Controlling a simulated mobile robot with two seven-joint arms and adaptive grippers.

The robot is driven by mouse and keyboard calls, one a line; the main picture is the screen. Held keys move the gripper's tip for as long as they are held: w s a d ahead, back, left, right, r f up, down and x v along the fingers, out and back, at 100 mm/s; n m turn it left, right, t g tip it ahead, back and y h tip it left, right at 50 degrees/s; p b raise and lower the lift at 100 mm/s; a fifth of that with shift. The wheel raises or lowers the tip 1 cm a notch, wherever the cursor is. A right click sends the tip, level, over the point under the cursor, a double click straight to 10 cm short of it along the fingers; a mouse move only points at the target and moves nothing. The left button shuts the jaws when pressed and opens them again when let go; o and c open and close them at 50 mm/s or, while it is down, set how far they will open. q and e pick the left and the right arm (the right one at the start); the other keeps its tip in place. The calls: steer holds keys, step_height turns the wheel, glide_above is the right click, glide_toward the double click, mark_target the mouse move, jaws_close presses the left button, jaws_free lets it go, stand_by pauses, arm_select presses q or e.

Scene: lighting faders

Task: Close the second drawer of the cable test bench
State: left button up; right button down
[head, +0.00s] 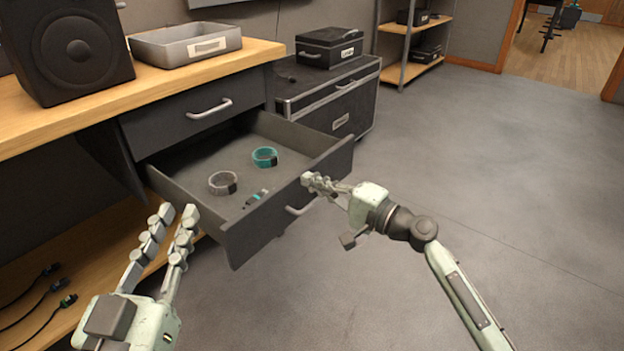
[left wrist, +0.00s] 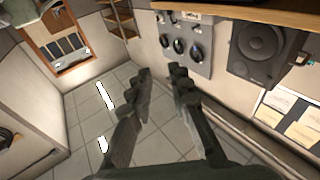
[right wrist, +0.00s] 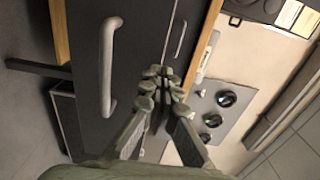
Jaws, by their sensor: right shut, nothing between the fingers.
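The second drawer (head: 270,215) of the cable test bench (head: 262,50) stands pulled well out below a shut upper drawer (head: 190,117). Its dark front has a pale bar handle (head: 300,209). A grey band (head: 222,183), a teal band (head: 265,157) and a small dark-and-teal item (head: 256,197) lie inside. My right gripper (head: 308,179) is shut and empty at the right part of the drawer front, near its top edge; I cannot tell whether it touches. My left gripper (head: 178,212) is open and empty, left of the drawer front's near corner.
A black speaker (head: 82,45) and a grey tray (head: 186,42) stand on the benchtop. A black case (head: 345,100) with a smaller box (head: 328,45) on it stands beyond the drawer. Cables (head: 40,300) lie on the lower shelf. The floor at right is clear.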

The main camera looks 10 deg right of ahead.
arm_select(q)
steer(key=shift+f, duration=0.15)
arm_select(e)
steer(key=shift+w+a, duration=0.2)
steer(key=shift+w, duration=0.05)
